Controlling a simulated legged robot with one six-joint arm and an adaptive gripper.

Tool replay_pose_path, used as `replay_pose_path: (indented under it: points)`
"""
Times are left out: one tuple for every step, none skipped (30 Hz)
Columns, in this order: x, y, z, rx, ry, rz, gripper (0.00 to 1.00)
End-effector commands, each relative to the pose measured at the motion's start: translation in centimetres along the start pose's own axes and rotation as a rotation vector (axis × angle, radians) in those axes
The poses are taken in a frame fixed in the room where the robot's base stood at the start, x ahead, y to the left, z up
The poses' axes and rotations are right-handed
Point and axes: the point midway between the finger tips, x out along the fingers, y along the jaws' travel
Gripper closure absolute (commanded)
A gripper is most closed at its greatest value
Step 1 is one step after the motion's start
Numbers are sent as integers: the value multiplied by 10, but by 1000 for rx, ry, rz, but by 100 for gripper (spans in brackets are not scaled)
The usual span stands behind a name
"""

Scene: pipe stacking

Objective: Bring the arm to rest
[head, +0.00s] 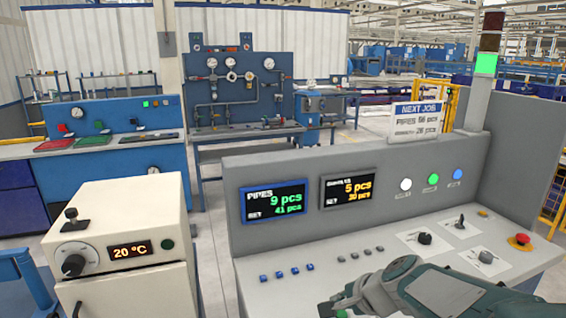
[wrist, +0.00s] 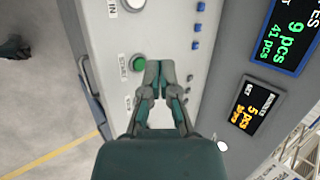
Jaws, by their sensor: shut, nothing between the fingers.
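My gripper (head: 332,308) is low in the head view, over the front of the grey control console (head: 262,290). In the wrist view my gripper (wrist: 159,66) has its fingertips together with nothing between them. The fingertips appear beside the green start button (wrist: 138,63); I cannot tell whether they touch the panel. My arm comes in from the lower right of the head view.
The console carries blue buttons (head: 279,275), a red emergency knob (head: 522,239) and two displays, one reading 9 pcs (head: 273,200). A white oven-like box (head: 125,230) stands at left. Grey floor shows between them.

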Motion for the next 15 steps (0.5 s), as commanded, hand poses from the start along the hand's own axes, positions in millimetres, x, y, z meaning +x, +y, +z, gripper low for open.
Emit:
replay_pose_path:
  points:
    - [-14,4,13,-106,2,16,100]
    - [-22,8,19,-172,4,31,100]
    - [-31,14,27,-257,6,52,100]
    - [-38,19,32,-319,10,68,100]
    - [-46,24,37,-383,14,86,100]
    - [-55,32,43,-466,21,109,100]
    - [-62,37,47,-528,26,128,100]
    - [-69,43,50,-587,34,147,100]
    - [-78,51,55,-666,43,175,100]
    - [-85,57,57,-726,52,196,100]
    - [-91,64,59,-783,60,218,100]
    - [-100,72,61,-859,74,249,100]
    - [-106,78,62,-910,84,272,100]
    - [-112,84,63,-960,94,295,100]
    - [-119,90,63,-1018,108,323,100]
